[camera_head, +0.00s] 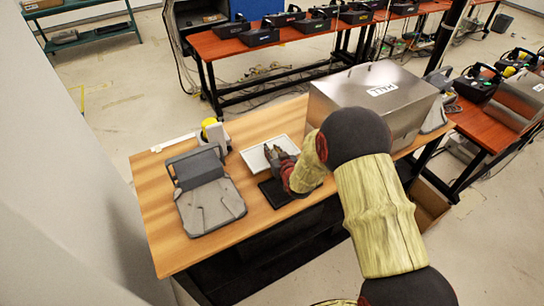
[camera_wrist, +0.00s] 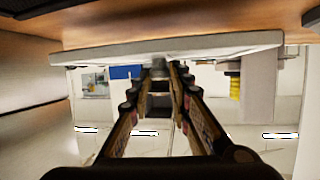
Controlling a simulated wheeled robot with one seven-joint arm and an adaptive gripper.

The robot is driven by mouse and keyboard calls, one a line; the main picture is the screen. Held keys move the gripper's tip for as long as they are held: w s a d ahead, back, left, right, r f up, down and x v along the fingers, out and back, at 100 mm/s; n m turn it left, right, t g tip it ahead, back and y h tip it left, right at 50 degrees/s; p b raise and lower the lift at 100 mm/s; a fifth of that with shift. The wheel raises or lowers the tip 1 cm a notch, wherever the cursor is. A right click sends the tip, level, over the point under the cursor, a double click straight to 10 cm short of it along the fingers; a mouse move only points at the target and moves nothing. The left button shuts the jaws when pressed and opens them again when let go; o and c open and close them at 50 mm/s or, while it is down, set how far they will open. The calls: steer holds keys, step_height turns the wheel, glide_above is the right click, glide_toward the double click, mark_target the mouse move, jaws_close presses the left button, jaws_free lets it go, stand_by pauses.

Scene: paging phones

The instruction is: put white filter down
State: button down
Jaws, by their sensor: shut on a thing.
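The white filter (camera_head: 258,157) is a flat, pale rectangular panel over the wooden table (camera_head: 180,245), left of the metal box. My gripper (camera_head: 270,151) reaches it from the right and is shut on its near side. In the wrist view my fingers (camera_wrist: 160,70) meet at the edge of the white filter (camera_wrist: 100,54), which spans the view close to the wooden surface. I cannot tell whether the filter touches the table. My wrist hides part of the area to its right.
A grey open device (camera_head: 210,205) lies to the left. A yellow-topped item (camera_head: 210,123) stands behind it. A black pad (camera_head: 272,194) lies just in front of the filter. A large metal box (camera_head: 345,98) stands at right. The table's front left is clear.

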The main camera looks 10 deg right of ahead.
steer(key=shift+w+f, duration=0.15)
steer(key=shift+f, duration=0.75)
steer(key=shift+w+f, duration=0.1)
steer(key=shift+f, duration=0.8)
steer(key=c, duration=1.6)
jaws_free()
steer(key=shift+f, duration=0.1)
steer(key=shift+c, duration=0.2)
